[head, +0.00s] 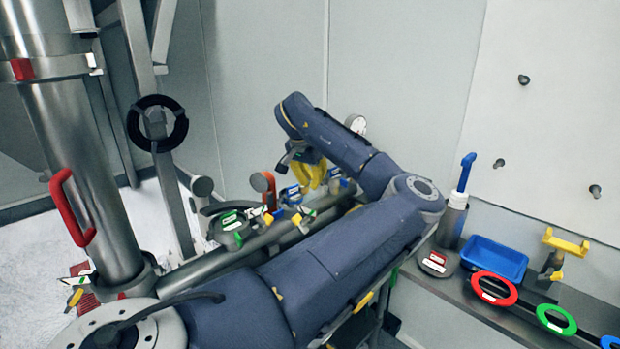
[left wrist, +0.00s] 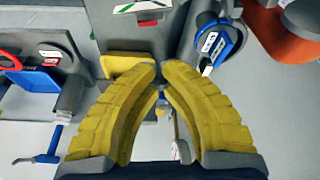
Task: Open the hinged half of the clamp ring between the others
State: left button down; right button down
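My left gripper (head: 312,180) has yellow ribbed fingers and hangs over the pipework at the middle of the head view. In the left wrist view its fingertips (left wrist: 160,72) are close together, with a narrow gap and nothing clearly held. A dark round fitting with a blue-and-white label (head: 290,194) is just below left of it; a blue-labelled fitting also shows in the wrist view (left wrist: 215,42). A dark fitting with a green label (head: 232,222) lies further left. I cannot tell which is the middle clamp ring, or its hinge state. My right gripper is not in view.
A shelf on the right carries a blue tray (head: 494,258), a red ring (head: 494,288), a green ring (head: 556,319) and a blue-handled tool (head: 460,190). A steel column with a red handle (head: 72,207) stands left. My left arm spans the middle, hiding pipework.

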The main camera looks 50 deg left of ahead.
aim_at(302, 207)
pick_arm(q)
notch_tip(302, 207, down, 6)
jog(key=s, duration=0.2)
jog(key=shift+d, duration=0.25)
dwell(0.5)
jog(key=shift+s+d+r, duration=0.1)
jog(key=shift+s, duration=0.2)
jog(key=shift+s+d, duration=0.1)
jog(key=shift+s, duration=1.2)
